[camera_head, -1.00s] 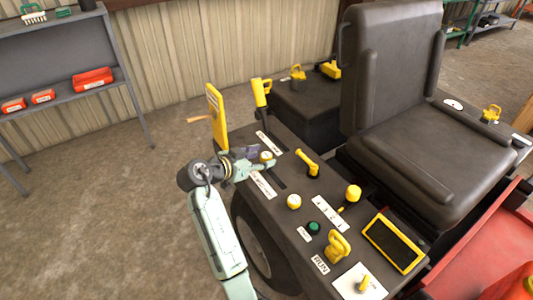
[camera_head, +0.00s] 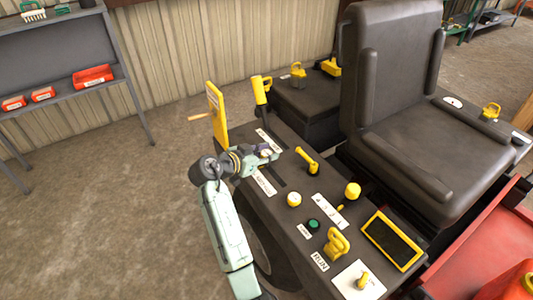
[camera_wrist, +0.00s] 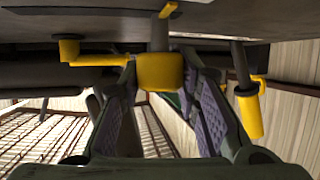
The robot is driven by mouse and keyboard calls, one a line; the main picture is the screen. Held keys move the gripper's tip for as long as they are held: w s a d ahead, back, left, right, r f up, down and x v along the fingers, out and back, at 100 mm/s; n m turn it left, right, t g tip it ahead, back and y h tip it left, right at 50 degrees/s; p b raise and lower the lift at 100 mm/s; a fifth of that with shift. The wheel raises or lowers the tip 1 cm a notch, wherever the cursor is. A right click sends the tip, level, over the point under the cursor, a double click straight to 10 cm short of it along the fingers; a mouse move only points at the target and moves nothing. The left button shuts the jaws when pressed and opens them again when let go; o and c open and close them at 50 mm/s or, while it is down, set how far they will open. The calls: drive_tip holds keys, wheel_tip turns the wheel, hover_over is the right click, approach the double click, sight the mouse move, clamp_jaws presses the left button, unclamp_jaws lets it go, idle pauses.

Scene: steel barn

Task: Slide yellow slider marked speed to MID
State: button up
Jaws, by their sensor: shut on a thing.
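The yellow slider knob (camera_wrist: 159,71) sits between the purple-padded fingers of my gripper (camera_wrist: 165,88) in the wrist view, on a short stem below the dark console. In the head view my gripper (camera_head: 266,152) is at the console's far left part, closed around the knob, and its fingers hide most of it. A dark slot runs beside the gripper towards the front of the console. White labels (camera_head: 264,182) lie along it; their words are too small to read, so I cannot tell which mark the slider is at.
A tall yellow lever (camera_head: 261,91) and an upright yellow plate (camera_head: 216,115) stand close behind my gripper.

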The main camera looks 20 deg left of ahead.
sight(274, 174)
clamp_jaws()
drive_tip(key=shift+s+d, duration=0.7)
drive_tip(key=shift+d, duration=0.2)
drive_tip(key=shift+s+d, duration=0.7)
drive_tip(key=shift+d, duration=0.2)
drive_tip(key=o, duration=0.7)
unclamp_jaws()
drive_tip(key=shift+a, duration=0.1)
drive_tip(key=v, duration=1.2)
